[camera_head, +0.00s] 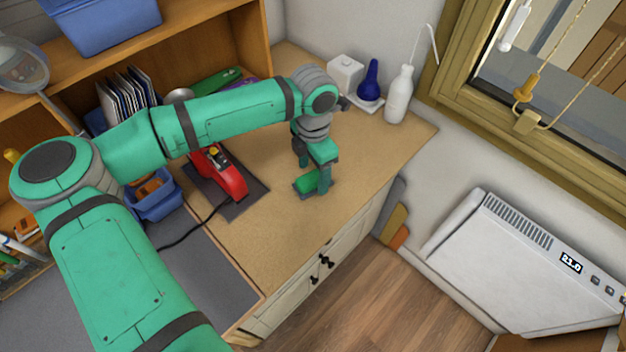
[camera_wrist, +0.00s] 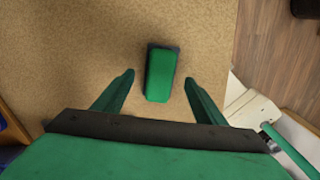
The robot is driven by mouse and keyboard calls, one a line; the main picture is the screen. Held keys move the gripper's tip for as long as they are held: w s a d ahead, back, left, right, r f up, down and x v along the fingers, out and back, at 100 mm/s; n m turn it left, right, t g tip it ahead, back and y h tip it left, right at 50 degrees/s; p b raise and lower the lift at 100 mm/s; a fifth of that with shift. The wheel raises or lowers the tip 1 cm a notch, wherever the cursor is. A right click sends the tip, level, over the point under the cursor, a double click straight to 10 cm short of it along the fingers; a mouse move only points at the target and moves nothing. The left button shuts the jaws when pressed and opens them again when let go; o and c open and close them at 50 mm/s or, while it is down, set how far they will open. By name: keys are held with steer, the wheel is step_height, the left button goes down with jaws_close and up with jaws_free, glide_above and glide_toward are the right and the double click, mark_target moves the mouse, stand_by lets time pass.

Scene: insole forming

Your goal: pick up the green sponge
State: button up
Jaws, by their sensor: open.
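The green sponge (camera_head: 307,184) lies on the wooden counter near its front edge, with a dark layer showing along its side. In the wrist view the sponge (camera_wrist: 160,75) lies just ahead of the fingertips, between their lines, with its long side running up the picture. My gripper (camera_head: 312,170) points down at the sponge and partly covers it in the head view. In the wrist view my gripper (camera_wrist: 160,78) is open, with one green finger on each side and nothing between them. I cannot tell the exact height of the fingertips above the counter.
A red tool (camera_head: 222,172) on a dark mat and a blue bin (camera_head: 154,198) stand left of the gripper. A white bottle (camera_head: 399,95) and a blue bulb (camera_head: 370,82) stand at the back right. Counter (camera_head: 265,240) around the sponge is clear.

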steer(key=shift+f, duration=1.2)
steer(key=c, duration=1.1)
steer(key=shift+w+r, duration=0.1)
steer(key=shift+w, duration=0.05)
steer(key=shift+a+r, duration=0.2)
steer(key=shift+r, duration=0.3)
steer(key=s+d+r, duration=0.1)
steer(key=s+r, duration=0.3)
steer(key=s+d+r, duration=0.2)
steer(key=s+r, duration=0.2)
steer(key=s, duration=0.1)
steer(key=s+d+r, duration=0.1)
steer(key=s+r, duration=0.2)
steer(key=s, duration=0.1)
steer(key=shift+s+d+r, duration=0.25)
steer(key=shift+d+r, duration=0.05)
steer(key=shift+r, duration=0.1)
steer(key=shift+o, duration=0.4)
